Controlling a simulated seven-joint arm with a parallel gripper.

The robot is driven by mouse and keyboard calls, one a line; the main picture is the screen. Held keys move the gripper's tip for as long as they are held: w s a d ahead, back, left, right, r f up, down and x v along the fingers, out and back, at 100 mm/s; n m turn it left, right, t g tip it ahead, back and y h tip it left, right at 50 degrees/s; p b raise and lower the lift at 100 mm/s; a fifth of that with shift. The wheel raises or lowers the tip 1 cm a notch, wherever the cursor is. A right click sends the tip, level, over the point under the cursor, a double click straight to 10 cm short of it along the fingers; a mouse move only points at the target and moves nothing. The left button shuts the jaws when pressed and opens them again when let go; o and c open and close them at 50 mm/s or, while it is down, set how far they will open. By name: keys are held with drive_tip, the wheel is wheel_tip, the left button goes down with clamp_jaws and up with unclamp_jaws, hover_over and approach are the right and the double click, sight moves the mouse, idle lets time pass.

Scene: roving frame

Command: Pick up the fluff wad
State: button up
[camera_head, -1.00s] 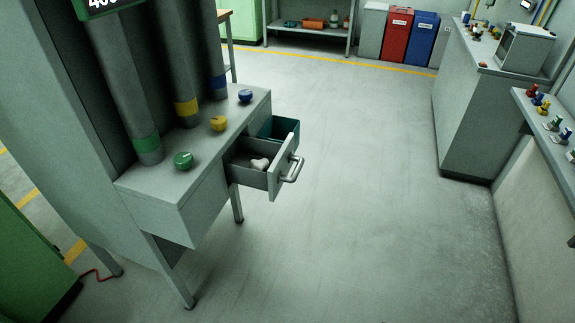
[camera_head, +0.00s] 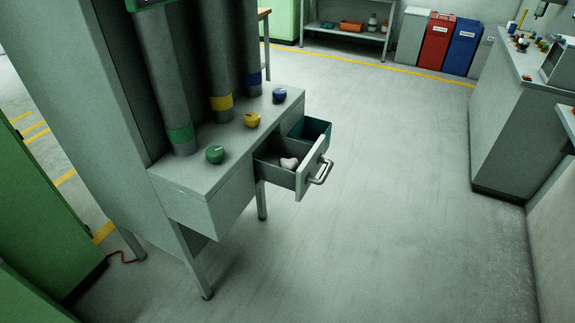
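A small whitish lump, which looks like the fluff wad (camera_head: 289,162), lies inside an open grey drawer (camera_head: 275,174). The drawer is pulled out from the right side of a grey bench unit and has a metal bar handle (camera_head: 321,174) on its front. The drawer walls partly surround the wad, and its top is visible from above. My gripper is not in view.
Green, yellow and blue knobs (camera_head: 215,154) sit on the bench top (camera_head: 190,175) before three banded tubes. Open floor (camera_head: 400,200) lies to the right, up to a grey counter (camera_head: 510,130). A green cabinet (camera_head: 40,220) stands left.

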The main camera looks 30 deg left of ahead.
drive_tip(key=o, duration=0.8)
